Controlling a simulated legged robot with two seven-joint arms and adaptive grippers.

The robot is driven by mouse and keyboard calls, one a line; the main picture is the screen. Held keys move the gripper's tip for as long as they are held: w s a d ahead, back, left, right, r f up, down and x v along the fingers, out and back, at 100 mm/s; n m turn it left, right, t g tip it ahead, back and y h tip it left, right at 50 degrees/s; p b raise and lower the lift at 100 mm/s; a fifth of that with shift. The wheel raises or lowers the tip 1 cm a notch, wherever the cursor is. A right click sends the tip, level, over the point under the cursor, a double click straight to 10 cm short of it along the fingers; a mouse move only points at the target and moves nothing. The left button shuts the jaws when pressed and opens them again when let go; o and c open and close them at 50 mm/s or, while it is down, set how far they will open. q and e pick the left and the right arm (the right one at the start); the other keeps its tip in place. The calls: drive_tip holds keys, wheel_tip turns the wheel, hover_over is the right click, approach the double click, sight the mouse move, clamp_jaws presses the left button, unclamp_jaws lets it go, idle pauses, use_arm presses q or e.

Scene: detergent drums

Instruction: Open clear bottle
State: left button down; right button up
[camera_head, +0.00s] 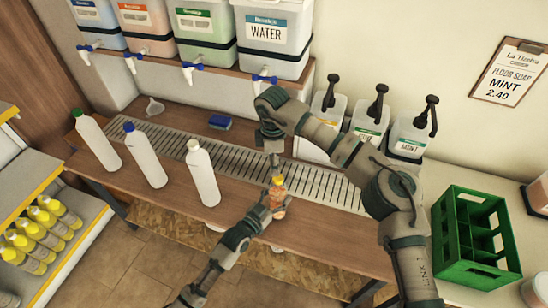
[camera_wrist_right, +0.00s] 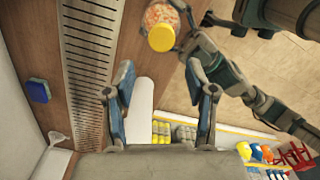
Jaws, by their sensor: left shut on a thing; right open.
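A small clear bottle (camera_head: 278,190) with orange contents is upright near the counter's front edge in the head view. In the right wrist view the bottle (camera_wrist_right: 160,14) shows its round yellow cap (camera_wrist_right: 161,38) in place. My left gripper (camera_head: 271,208) is shut on the bottle's body from the lower left. My right gripper (camera_head: 273,160) points down close above the cap. In the right wrist view its two fingers are spread with nothing between them, and the bottle is beyond the fingertips. Contact between the bottle's base and the counter cannot be told.
White bottles (camera_head: 203,175) stand left of my grippers on the wooden counter (camera_head: 110,200), beside a metal drain grate (camera_head: 235,165). Pump bottles (camera_head: 410,135) stand behind my right arm. A green crate (camera_head: 470,240) is at the right. Dispensers line the shelf above.

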sight(278, 179)
wheel_tip(278, 179, down, 7)
drive_tip(key=shift+d+r, duration=0.1)
drive_tip(key=shift+r, duration=0.05)
clamp_jaws()
idle(0.4)
